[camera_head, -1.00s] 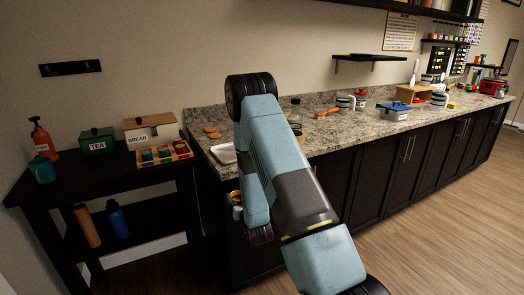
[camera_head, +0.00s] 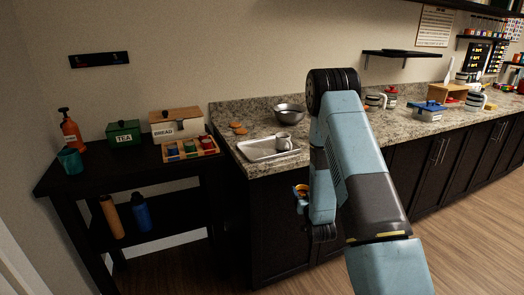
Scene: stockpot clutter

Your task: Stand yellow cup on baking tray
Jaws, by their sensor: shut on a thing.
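The baking tray (camera_head: 252,156) is a shallow silver tray at the left end of the granite counter. A pale grey mug (camera_head: 284,142) stands on its right part. My gripper (camera_head: 301,194) hangs at the end of my blue-grey arm, in front of the counter and below its top edge, to the right of and lower than the tray. It is shut on a small yellow-orange thing, which looks like the yellow cup (camera_head: 302,188). Only a small part of the cup shows, and the fingers are hard to make out.
A metal bowl (camera_head: 289,114) stands behind the tray, with brown cookies (camera_head: 238,127) to its left. A dark side table (camera_head: 100,170) at left holds a spray bottle, boxes and a teal cup (camera_head: 70,160). My arm hides part of the counter right of the tray.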

